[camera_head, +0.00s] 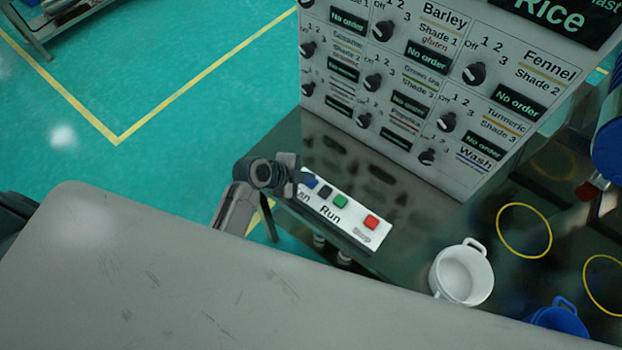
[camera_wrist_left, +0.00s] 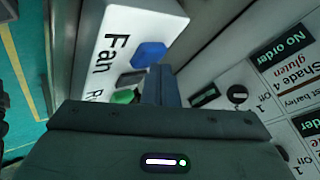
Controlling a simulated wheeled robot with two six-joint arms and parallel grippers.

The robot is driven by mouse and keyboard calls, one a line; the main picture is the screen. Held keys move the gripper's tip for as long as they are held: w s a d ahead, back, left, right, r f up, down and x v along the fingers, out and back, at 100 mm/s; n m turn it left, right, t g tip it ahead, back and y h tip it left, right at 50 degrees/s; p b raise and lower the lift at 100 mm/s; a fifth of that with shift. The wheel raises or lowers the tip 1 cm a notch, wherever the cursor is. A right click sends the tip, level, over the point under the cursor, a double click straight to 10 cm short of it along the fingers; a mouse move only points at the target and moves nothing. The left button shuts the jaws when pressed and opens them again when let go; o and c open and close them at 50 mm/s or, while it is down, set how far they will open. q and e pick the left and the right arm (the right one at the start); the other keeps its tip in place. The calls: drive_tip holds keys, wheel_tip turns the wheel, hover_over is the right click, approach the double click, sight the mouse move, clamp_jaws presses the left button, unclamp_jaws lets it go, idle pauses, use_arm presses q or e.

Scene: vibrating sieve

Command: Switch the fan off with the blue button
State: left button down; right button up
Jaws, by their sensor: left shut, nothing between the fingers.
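The white button panel (camera_head: 352,226) lies on the dark table, with "Run" and "Stop" lettering and part of a word at its left end. Its blue button (camera_head: 310,181) is at that end, partly hidden by my left gripper. My left gripper (camera_head: 297,177) is shut and empty, at the blue button's end of the panel. In the wrist view its closed fingers (camera_wrist_left: 160,84) are just below the blue button; I cannot tell whether they touch it. My right gripper is not in view.
A dark button (camera_head: 325,192), a green button (camera_head: 341,201) and a red button (camera_head: 371,222) share the panel. A white board with knobs (camera_head: 400,105) stands behind. A white cup (camera_head: 462,274) and a blue cup (camera_head: 560,318) stand at the right.

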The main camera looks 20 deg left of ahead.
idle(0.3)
use_arm(q)
drive_tip(key=shift+r+p, duration=0.7)
drive_tip(key=shift+r, duration=0.2)
wheel_tip(320, 180, up, 5)
drive_tip(key=p, duration=0.4)
idle(0.6)
